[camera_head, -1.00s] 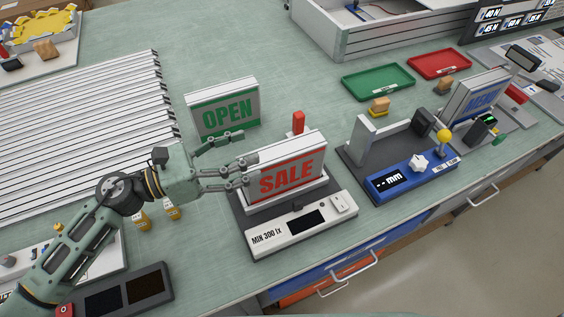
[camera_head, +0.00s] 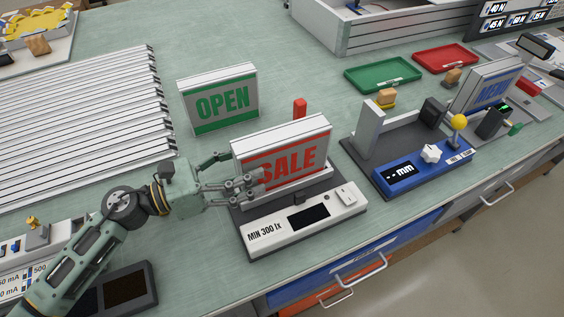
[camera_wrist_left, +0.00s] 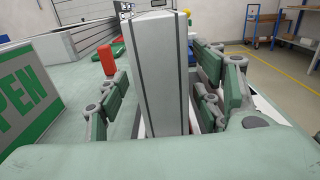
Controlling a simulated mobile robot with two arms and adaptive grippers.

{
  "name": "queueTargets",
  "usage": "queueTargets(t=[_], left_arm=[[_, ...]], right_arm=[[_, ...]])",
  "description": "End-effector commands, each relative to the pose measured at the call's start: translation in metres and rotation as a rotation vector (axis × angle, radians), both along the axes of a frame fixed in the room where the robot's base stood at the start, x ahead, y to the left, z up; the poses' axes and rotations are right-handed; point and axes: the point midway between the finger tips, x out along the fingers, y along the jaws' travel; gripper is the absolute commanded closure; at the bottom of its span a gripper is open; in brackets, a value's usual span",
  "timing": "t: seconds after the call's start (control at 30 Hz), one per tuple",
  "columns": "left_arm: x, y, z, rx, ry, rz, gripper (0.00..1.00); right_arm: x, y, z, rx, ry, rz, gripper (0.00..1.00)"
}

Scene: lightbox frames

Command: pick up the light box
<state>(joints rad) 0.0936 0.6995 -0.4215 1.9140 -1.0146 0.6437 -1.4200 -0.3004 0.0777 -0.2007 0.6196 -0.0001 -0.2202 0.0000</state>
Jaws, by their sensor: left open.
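The SALE light box (camera_head: 300,155), white with red letters and red stripes, stands upright on a tester with a "MIN 300 lx" panel (camera_head: 300,222). My left gripper (camera_head: 240,172) is open at its left end, one finger in front of the lettered face and one behind. In the left wrist view the light box (camera_wrist_left: 157,75) stands end-on between the open fingers (camera_wrist_left: 160,105); I cannot tell whether they touch it. A second light box reading OPEN (camera_head: 222,103) stands behind to the left. A third (camera_head: 486,88), with blue letters, stands at the far right. My right gripper is not in view.
A blue "mm" gauge (camera_head: 425,170) stands right of the tester. Green (camera_head: 383,74) and red (camera_head: 445,59) trays lie behind it. White slats (camera_head: 75,130) cover the left of the bench. A red block (camera_head: 299,107) stands behind the SALE box.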

Motion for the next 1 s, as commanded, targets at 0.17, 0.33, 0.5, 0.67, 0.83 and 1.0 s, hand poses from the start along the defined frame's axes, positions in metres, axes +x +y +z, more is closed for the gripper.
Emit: queueTargets(t=[0.17, 0.33, 0.5, 0.67, 0.83, 1.0], left_arm=[[0.008, -0.020, 0.006, -0.003, -0.001, 0.000, 0.39], [0.016, -0.044, 0.007, -0.004, 0.001, -0.002, 0.39], [0.024, -0.061, 0.003, -0.001, -0.001, 0.000, 0.39], [0.025, -0.064, 0.001, 0.001, -0.001, 0.000, 0.39], [0.025, -0.064, 0.001, 0.001, -0.001, 0.000, 0.44], [0.025, -0.064, 0.001, 0.001, -0.001, 0.000, 0.59]], right_arm=[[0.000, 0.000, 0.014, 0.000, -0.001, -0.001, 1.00], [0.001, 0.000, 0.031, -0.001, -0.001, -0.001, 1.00], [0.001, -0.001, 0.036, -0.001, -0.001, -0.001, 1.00], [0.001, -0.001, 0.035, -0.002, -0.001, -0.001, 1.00], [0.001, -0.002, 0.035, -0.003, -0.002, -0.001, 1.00], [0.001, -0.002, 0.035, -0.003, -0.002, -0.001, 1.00]])
